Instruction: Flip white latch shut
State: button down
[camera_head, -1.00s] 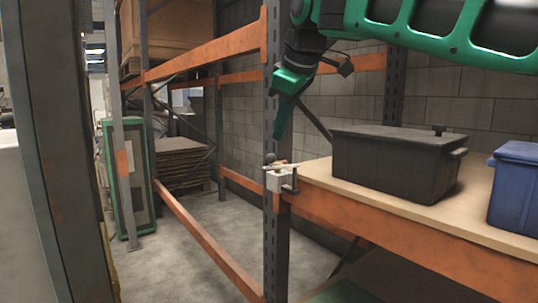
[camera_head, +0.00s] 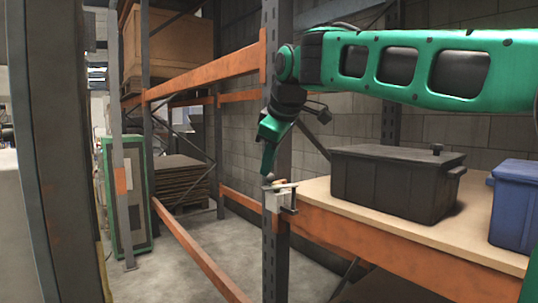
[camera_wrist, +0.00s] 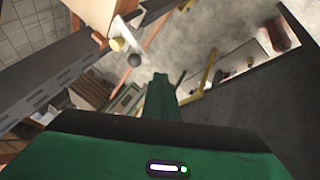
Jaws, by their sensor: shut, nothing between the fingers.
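The white latch (camera_head: 276,201) is a small pale block with a thin lever and a dark ball knob on top. It is mounted on the upright post at the left end of the orange shelf beam. My green gripper (camera_head: 267,160) points down, with its shut, empty tip just above or at the knob; I cannot tell if it touches. In the wrist view, the shut fingers (camera_wrist: 160,92) point up the picture. The dark ball knob (camera_wrist: 134,60) shows to the upper left of them, apart in the picture.
A black lidded bin (camera_head: 392,186) and a blue bin (camera_head: 515,205) stand on the wooden shelf (camera_head: 320,190) to the right. The orange beam (camera_head: 370,246) runs along its front edge. An orange rail (camera_head: 200,252) lies lower left. Open floor shows behind the post.

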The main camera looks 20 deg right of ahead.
jog(key=shift+w+d+f, duration=0.35)
jog(key=shift+w+f, duration=0.15)
jog(key=shift+w, duration=0.3)
jog(key=shift+w+d+f, duration=0.4)
jog(key=shift+w+f, duration=0.1)
jog(key=shift+w, duration=0.25)
jog(key=shift+w+d+f, duration=0.35)
jog(key=shift+w+f, duration=0.15)
jog(key=shift+w, duration=0.3)
